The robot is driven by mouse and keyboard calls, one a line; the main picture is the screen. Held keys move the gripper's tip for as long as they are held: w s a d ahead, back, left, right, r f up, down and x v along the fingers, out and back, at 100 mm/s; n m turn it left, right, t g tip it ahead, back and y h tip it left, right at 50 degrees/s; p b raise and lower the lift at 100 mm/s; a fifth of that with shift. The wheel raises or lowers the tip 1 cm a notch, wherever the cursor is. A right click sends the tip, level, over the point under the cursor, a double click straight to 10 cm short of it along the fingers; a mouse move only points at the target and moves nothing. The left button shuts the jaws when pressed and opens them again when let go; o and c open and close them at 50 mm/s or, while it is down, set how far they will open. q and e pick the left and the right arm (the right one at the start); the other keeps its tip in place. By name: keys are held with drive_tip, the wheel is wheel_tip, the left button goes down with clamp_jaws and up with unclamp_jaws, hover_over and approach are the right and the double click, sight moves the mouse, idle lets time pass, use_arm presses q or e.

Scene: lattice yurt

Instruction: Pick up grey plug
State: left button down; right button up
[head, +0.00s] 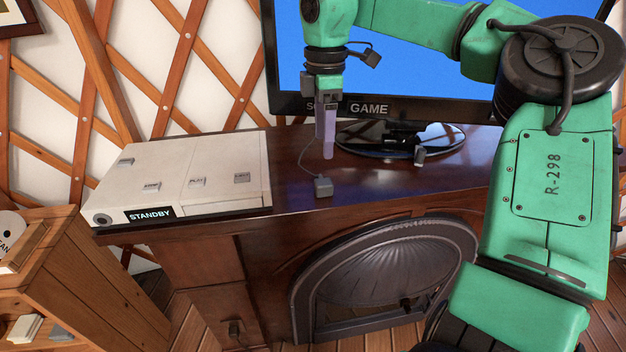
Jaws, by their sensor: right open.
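A small grey plug (323,187) lies on the dark wooden mantel near its front edge. A thin cord runs up from it toward the television. My right gripper (327,150) points down above and behind the plug, in front of the television's lower frame. Its jaws are open, and the plug is not between them. The fingers overlap in this view, so the gap is hard to see. My left gripper is not in view.
A white console (230,172) reading STANDBY sits left on the mantel. A blue-screened television (430,104) stands behind on a round black base (360,138). Another small grey block (420,156) is by the base. A wooden crate (95,275) stands lower left. Mantel around the plug is clear.

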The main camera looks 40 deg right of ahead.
sight(324, 181)
drive_tip(key=f, duration=0.1)
drive_tip(key=s+f, duration=0.1)
drive_tip(key=f+p, duration=0.1)
drive_tip(key=f, duration=0.1)
drive_tip(key=shift+s+d, duration=0.35)
drive_tip(key=shift+s, duration=0.05)
drive_tip(key=shift+w+f, duration=0.25)
drive_tip(key=shift+f, duration=0.6)
drive_tip(key=f+p, duration=0.1)
drive_tip(key=w+f+p, duration=0.1)
drive_tip(key=f, duration=0.1)
drive_tip(key=f+p, duration=0.1)
drive_tip(key=f, duration=0.1)
drive_tip(key=shift+w+a+f+p, duration=0.15)
drive_tip(key=shift+a+p, duration=0.15)
drive_tip(key=shift+d+f, duration=0.15)
drive_tip(key=shift+f, duration=0.3)
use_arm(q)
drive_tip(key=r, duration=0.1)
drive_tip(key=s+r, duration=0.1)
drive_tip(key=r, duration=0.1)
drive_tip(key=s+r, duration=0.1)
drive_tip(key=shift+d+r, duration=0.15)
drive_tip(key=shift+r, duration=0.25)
use_arm(e)
clamp_jaws()
